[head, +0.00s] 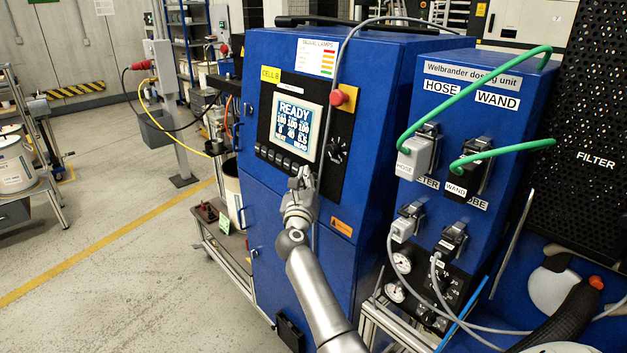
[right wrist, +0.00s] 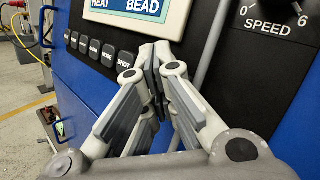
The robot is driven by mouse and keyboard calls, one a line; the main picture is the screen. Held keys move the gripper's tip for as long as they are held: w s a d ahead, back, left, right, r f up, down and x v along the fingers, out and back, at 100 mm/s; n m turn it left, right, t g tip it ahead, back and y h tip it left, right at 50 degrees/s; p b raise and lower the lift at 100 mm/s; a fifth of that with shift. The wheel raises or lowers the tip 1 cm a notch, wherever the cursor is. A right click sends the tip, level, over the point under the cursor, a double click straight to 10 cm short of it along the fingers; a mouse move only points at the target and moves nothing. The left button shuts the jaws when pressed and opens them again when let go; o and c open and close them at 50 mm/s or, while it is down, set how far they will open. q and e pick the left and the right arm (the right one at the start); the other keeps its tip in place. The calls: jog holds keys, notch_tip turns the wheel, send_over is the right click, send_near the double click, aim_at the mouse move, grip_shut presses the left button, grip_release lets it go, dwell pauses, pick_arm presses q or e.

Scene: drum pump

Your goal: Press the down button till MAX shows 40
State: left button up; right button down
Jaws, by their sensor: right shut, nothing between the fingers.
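The blue dosing unit's display (head: 296,126) is lit and reads READY, with rows of numbers below; the small figures are hard to read, and I cannot make out a MAX label. A row of dark buttons (head: 280,160) runs under it. In the right wrist view the buttons (right wrist: 95,47) carry small labels; MODE and SHOT are readable, the down label is not clear. My right gripper (head: 301,180) is shut and empty, its fingertips (right wrist: 153,62) close in front of the panel, just right of the SHOT button (right wrist: 125,60). Contact cannot be told. My left gripper is out of view.
A red stop button (head: 339,97) and a SPEED knob (head: 337,150) sit right of the display. A trolley (head: 225,250) stands left of the cabinet.

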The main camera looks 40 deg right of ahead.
jog(key=shift+s+a+r, duration=0.1)
jog(key=shift+a, duration=0.65)
jog(key=a, duration=0.3)
jog(key=a+r, duration=0.1)
jog(key=a, duration=0.1)
jog(key=shift+s+p, duration=0.15)
jog(key=shift+p, duration=0.25)
jog(key=shift+d+f, duration=0.1)
jog(key=shift+f, duration=0.05)
